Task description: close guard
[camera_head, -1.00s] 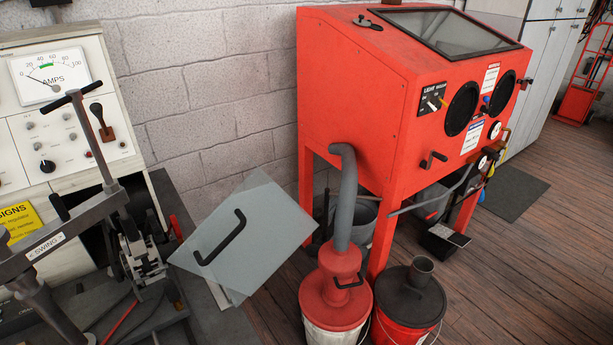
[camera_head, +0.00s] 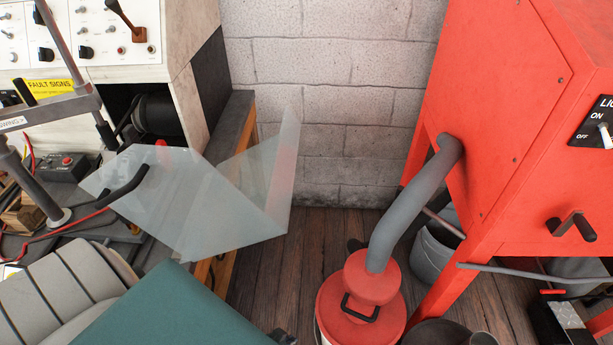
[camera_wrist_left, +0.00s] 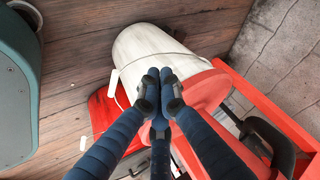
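The guard is a clear, bent panel (camera_head: 225,205) with a black bar handle (camera_head: 127,188), seen in the head view beside the test bench. It stands out at a tilt over the bench's right side, and the bench and wall show through it. My left gripper (camera_wrist_left: 160,88) is shut in the left wrist view, its blue fingers together with nothing visible between them. In the head view only a small dark part (camera_head: 283,338) at the bottom edge may belong to it, apart from the guard. My right gripper is not in view.
The red cabinet (camera_head: 500,100) is at the right. Wooden floor (camera_head: 300,260) lies open between bench and bucket.

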